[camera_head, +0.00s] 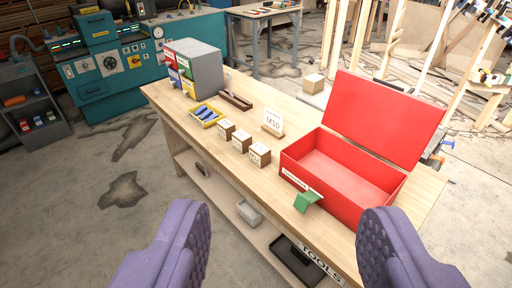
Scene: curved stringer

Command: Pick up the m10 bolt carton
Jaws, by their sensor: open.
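Three small brown cartons stand in a slanting row on the wooden workbench (292,92): a far one (225,128), a middle one (241,141) and a near one (260,154). Each has a white label on its front. The labels are too small to read surely, so I cannot tell which is the M10 bolt carton. A white card (272,122) behind the near carton appears to read M10. My gripper (284,214) is open and empty, its two purple padded fingers wide apart in the foreground, apart from the cartons.
An open red toolbox (330,180) stands right of the cartons, with a green object (307,201) at its front. A yellow tray with blue items (206,115) and a grey drawer cabinet (205,68) stand left. The shelf below holds a black tray (296,262) and a grey bin (249,212).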

